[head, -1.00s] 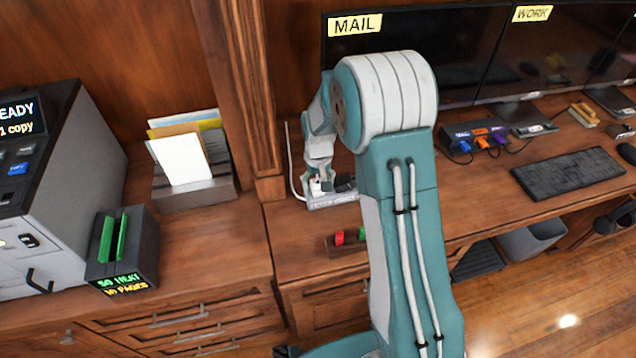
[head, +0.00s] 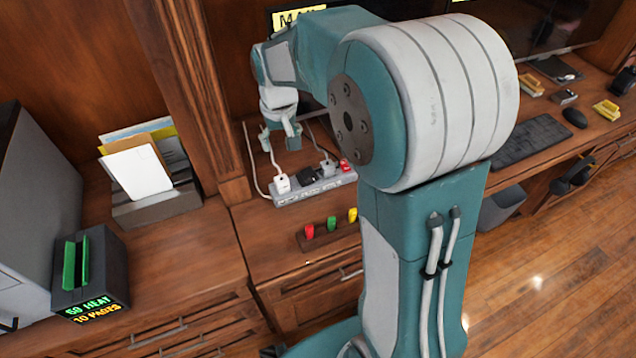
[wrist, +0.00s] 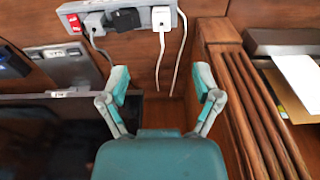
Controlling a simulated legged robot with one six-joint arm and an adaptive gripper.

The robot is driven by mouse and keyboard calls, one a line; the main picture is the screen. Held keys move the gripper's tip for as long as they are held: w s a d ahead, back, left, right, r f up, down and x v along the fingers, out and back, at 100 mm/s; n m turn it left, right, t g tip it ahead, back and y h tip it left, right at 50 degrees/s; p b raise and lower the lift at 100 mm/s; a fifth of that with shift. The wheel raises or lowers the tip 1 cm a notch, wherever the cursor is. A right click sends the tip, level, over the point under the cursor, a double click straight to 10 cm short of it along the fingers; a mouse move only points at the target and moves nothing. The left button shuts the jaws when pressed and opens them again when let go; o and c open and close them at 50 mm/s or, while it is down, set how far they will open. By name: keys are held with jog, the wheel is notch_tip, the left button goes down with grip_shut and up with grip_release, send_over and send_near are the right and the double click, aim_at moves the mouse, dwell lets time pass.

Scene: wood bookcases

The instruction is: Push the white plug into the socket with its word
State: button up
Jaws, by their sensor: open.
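A grey power strip (head: 320,188) lies on the desk by the wooden post. A white plug (head: 283,184) stands upright at its left end; it also shows in the wrist view (wrist: 161,18) with its white cord hanging. How deep it sits I cannot tell. A black plug (head: 307,174) is beside it, then a second pale plug (head: 328,168) with a cord. The lettering on the strip's front is too small to read. My gripper (head: 280,137) is open and empty, above and behind the strip's left end. In the wrist view its fingers (wrist: 161,84) are spread, apart from the plugs.
A red switch (head: 345,165) is at the strip's right end. A wooden holder (head: 322,240) with red, green and yellow items stands in front. A letter tray (head: 160,205) is left of the post. The monitor (wrist: 50,130) is close to my gripper. Bare desk lies left of the holder.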

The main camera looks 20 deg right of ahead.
jog(key=s+r+t, duration=0.2)
jog(key=s+r, duration=0.2)
jog(key=s, duration=0.7)
jog(key=s+r+t, duration=0.2)
jog(key=s+r, duration=0.3)
jog(key=s, duration=0.7)
jog(key=shift+s, duration=0.2)
